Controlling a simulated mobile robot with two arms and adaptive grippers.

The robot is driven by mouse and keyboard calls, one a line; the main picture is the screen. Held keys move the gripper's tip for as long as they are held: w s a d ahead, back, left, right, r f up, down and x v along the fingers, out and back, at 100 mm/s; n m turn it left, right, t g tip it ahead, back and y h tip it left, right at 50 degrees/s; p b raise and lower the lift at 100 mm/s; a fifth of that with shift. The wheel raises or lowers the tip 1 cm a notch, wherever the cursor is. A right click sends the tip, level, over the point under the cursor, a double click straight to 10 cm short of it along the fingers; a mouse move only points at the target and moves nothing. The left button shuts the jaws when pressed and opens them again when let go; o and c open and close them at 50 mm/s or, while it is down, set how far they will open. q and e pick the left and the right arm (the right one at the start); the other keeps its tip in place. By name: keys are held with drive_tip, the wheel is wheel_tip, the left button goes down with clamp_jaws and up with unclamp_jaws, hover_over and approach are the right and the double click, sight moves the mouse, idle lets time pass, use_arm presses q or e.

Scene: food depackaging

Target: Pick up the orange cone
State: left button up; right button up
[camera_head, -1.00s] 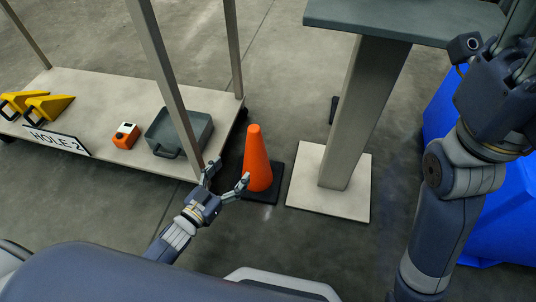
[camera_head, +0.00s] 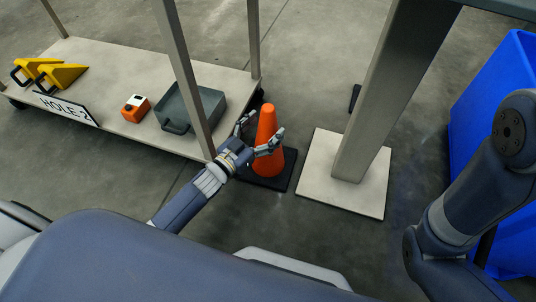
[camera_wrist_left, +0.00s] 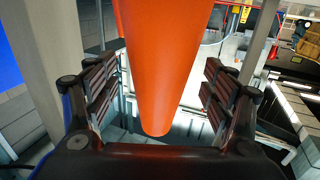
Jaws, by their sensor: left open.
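The orange cone (camera_head: 267,130) stands upright on its black square base (camera_head: 283,177) on the floor, between a low cart and a table pedestal. My left gripper (camera_head: 258,139) is open at the cone, with its fingers to either side of the cone's body. In the left wrist view the cone (camera_wrist_left: 165,65) fills the space between the two open fingers (camera_wrist_left: 160,105), with gaps visible on both sides. My right arm is at the right edge of the head view; its gripper is out of view.
The pedestal (camera_head: 375,110) and a blue bin (camera_head: 500,100) are at right.

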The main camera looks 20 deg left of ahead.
use_arm(q)
drive_tip(key=shift+x, duration=0.85)
clamp_jaws()
drive_tip(key=shift+r, duration=0.1)
drive_tip(key=shift+r, duration=0.2)
